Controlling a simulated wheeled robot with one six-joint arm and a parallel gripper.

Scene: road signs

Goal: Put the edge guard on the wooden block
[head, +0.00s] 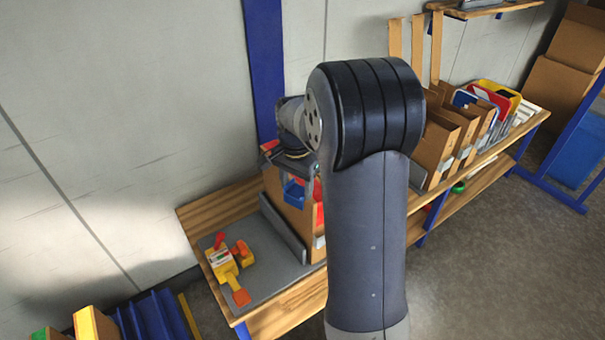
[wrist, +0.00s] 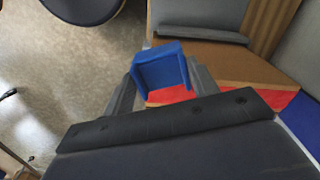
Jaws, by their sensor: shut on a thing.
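My gripper (wrist: 162,85) is shut on a blue, square-cornered piece, which looks like the edge guard (wrist: 163,69); a finger shows on each side of it in the wrist view. The guard also shows in the head view as a small blue shape (head: 293,194), beside a brown wood-coloured piece (head: 272,184) that may be the wooden block. In the wrist view, a brown wood-coloured surface (wrist: 222,64) with red below lies just behind and right of the guard. Whether the guard touches it cannot be told. My arm hides part of this area in the head view.
A wooden bench (head: 190,222) with a grey mat (head: 263,268) holds a yellow and red tool (head: 225,265) at left. Upright brown boxes (head: 437,145) and coloured trays (head: 497,97) stand on the shelf at right. Open floor (head: 500,250) lies at right.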

